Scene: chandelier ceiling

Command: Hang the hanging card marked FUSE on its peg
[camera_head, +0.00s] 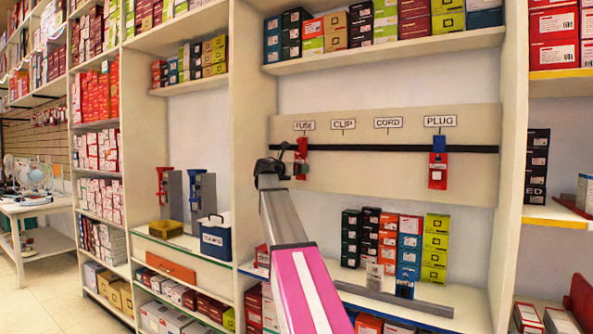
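A red hanging card (301,158) is upright against the backboard, just below the FUSE label (304,126) and across the dark rail (375,149). Its printing is too small to read, and a peg cannot be made out there. My gripper (284,154) is at the card's left edge, at rail height. It is small and seen from behind, so I cannot tell whether its fingers are open, shut or on the card. My arm hides the area below.
A red card with a blue top (438,171) hangs under the PLUG label (440,121). The rail under CLIP (343,124) and CORD (388,123) is bare. Several stacked boxes (409,248) stand on the shelf below. A side panel (252,130) rises left of my gripper.

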